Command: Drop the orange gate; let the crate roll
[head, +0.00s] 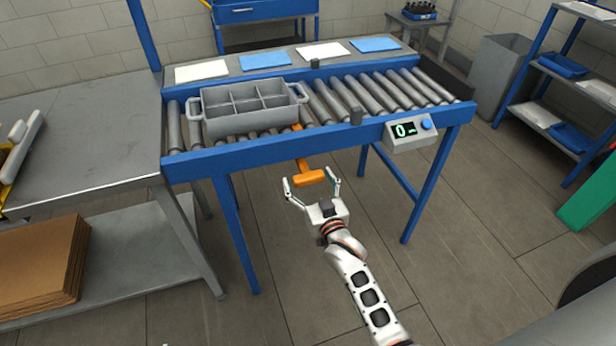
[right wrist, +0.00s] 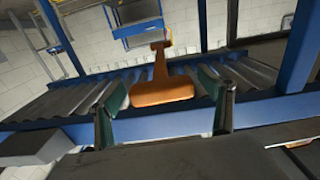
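The orange gate handle (head: 310,177) sticks out over the front rail of the roller conveyor, with its T-shaped grip toward me. The grey crate (head: 250,108), divided into compartments, sits on the rollers just left of the orange bar. My right gripper (head: 312,188) is open, its two fingers on either side of the grip. In the right wrist view the orange grip (right wrist: 162,91) shows between the spread fingers, with space on both sides. I cannot tell how deep it lies between them. My left gripper is not in view.
The roller conveyor (head: 400,92) is free of objects right of the crate. A display box (head: 410,133) reading 0 hangs on its front rail. A grey steel bench (head: 85,130) adjoins at left. White and blue sheets lie on the ledge behind. A shelf rack stands at right.

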